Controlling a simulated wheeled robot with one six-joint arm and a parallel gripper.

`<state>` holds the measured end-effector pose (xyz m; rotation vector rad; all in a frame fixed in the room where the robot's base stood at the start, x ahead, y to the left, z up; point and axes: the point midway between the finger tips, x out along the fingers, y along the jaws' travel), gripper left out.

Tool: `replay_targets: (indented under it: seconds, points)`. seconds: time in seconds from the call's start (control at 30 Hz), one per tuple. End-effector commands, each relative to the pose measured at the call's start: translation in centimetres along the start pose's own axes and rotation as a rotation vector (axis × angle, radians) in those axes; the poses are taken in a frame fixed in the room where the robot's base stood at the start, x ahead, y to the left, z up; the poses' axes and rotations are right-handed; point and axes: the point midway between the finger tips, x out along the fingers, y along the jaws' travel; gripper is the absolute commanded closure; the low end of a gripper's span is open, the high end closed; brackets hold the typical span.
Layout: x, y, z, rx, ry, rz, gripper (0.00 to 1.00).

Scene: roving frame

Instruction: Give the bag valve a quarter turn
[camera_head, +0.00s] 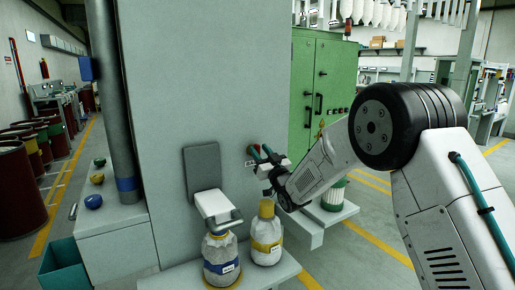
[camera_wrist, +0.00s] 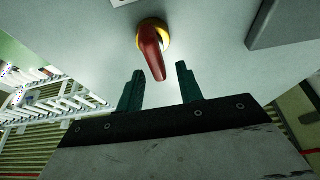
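The bag valve has a red lever handle (camera_wrist: 151,50) on a yellow round collar, set on a grey upright panel. The handle points down and slightly right in the wrist view. My gripper (camera_wrist: 159,69) is open, with one teal finger on each side of the handle's lower end in the picture. I see no finger clearly touching the handle, and cannot tell how deep it sits between them. In the head view my gripper (camera_head: 260,152) is up against the panel's face, mostly hiding the valve.
A grey spout (camera_head: 214,207) juts out above the blue-banded bag. A green cabinet (camera_head: 322,85) stands behind; drums (camera_head: 18,190) line the left.

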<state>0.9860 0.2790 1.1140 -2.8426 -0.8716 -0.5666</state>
Motion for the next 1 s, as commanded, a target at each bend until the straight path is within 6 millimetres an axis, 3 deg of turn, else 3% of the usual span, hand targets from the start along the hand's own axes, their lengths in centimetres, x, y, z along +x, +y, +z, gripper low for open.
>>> replay_targets:
  seconds: [0.2, 0.5, 0.53, 0.67, 1.0]
  points:
    - [2.4, 0.0, 0.0, 0.0, 0.001, 0.0, 0.64]
    - [2.7, 0.0, 0.0, 0.0, -0.002, 0.001, 0.64]
    - [2.7, 0.0, 0.0, 0.0, -0.001, 0.001, 0.66]
    - [2.7, 0.0, 0.0, 0.0, -0.001, 0.001, 1.0]
    - [2.7, 0.1, 0.0, 0.021, -0.001, 0.01, 1.0]
